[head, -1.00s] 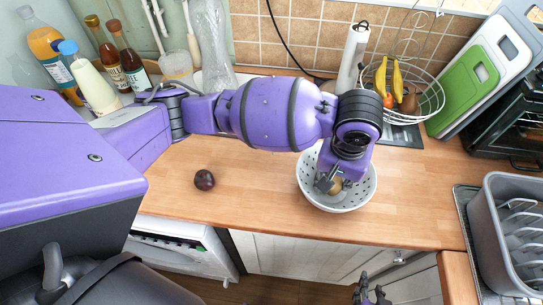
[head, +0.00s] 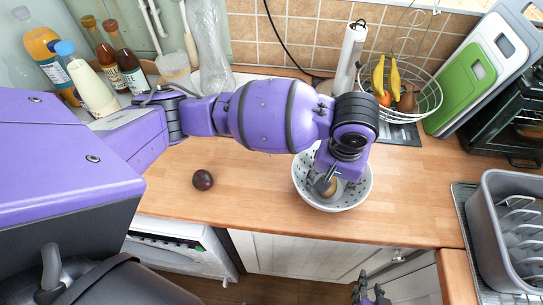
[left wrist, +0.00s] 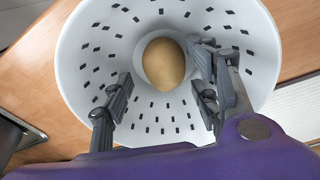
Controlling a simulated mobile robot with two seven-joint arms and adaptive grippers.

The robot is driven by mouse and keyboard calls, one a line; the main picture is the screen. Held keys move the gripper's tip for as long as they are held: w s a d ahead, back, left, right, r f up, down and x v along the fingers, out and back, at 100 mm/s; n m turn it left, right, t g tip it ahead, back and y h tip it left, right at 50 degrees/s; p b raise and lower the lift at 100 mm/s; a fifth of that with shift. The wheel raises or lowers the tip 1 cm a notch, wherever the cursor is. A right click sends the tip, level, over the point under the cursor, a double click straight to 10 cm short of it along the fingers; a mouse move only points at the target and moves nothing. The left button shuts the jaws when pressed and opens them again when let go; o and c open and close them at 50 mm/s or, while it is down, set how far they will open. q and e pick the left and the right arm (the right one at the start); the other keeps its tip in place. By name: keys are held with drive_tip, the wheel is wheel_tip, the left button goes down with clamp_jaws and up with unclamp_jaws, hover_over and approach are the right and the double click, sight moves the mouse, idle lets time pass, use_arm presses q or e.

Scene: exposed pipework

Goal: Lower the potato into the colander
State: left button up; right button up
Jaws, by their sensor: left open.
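The white colander (head: 358,197) with dark holes stands on the wooden counter below my left arm. The brown potato (head: 331,188) is inside the colander, partly hidden by my left gripper in the head view. In the left wrist view the potato (left wrist: 164,64) rests at the bottom of the colander (left wrist: 75,52). My left gripper (left wrist: 160,88) is open inside the colander, one finger on each side of the potato; the right-hand finger is very close to it, and I cannot tell if they touch. My right gripper (head: 371,291) is low at the bottom edge, open and empty, in front of the cupboards.
A dark plum (head: 203,180) lies on the counter left of the colander. A wire fruit basket (head: 428,107) and a paper-towel holder (head: 350,55) stand behind. Bottles (head: 125,58) are at back left, a grey dish rack (head: 500,225) at right. The counter right of the colander is clear.

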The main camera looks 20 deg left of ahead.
use_arm(q)
drive_tip(key=shift+r, duration=0.1)
wheel_tip(320, 180, up, 12)
drive_tip(key=s, duration=0.1)
drive_tip(key=shift+s, duration=0.3)
drive_tip(key=shift+a, duration=0.1)
